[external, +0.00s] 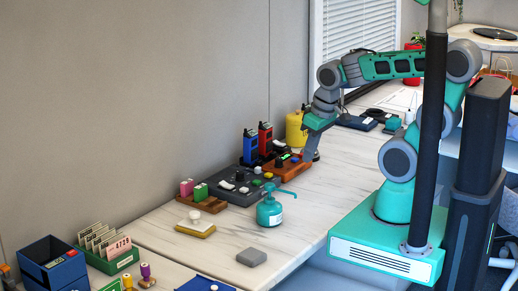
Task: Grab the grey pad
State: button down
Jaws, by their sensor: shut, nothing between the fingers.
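The grey pad (251,257) lies flat on the pale marbled table (185,250), near its front edge in the external view. Nothing rests on it. My gripper (309,156) is up and to the right of the pad, pointing down beside the orange-brown tray, well apart from the pad. It is shut and empty; its fingertips are small in this view.
A teal pump bottle (269,211) stands just behind the pad, its spout pointing right. A yellow-based stamp (195,228) lies left of it. A dark grey tray (240,186) and an orange-brown tray (284,170) stand farther back. The table around the pad is clear.

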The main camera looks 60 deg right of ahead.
jog(key=shift+c, duration=1.9)
grip_release()
